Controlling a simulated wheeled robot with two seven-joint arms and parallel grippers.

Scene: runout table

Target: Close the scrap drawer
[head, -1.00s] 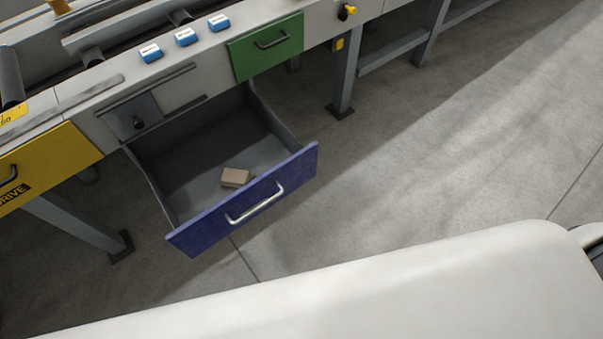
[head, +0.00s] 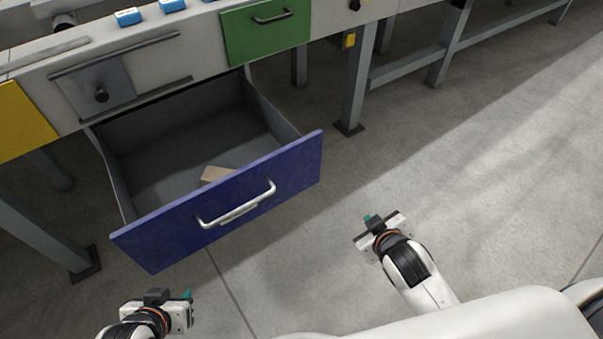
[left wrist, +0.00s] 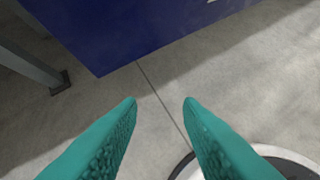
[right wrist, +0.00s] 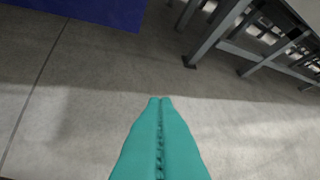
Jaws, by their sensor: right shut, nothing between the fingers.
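The scrap drawer (head: 290,163) has a blue front and a silver handle (head: 238,204). It is pulled out from under the table, and a small tan block (head: 214,174) lies inside. My left gripper (head: 188,297) is in front of the drawer's left corner, apart from it. In the left wrist view its teal fingers (left wrist: 160,103) are apart with nothing between them, and the blue front (left wrist: 120,35) is beyond. My right gripper (head: 372,220) is right of the drawer front, apart from it. In the right wrist view its teal fingers (right wrist: 160,100) are together and empty.
The runout table (head: 215,60) has a shut green drawer (head: 265,32), a yellow panel (head: 22,120) at left and a grey plate with a black knob (head: 100,95). Table legs (head: 357,85) stand on both sides of the blue drawer. The floor at right is clear.

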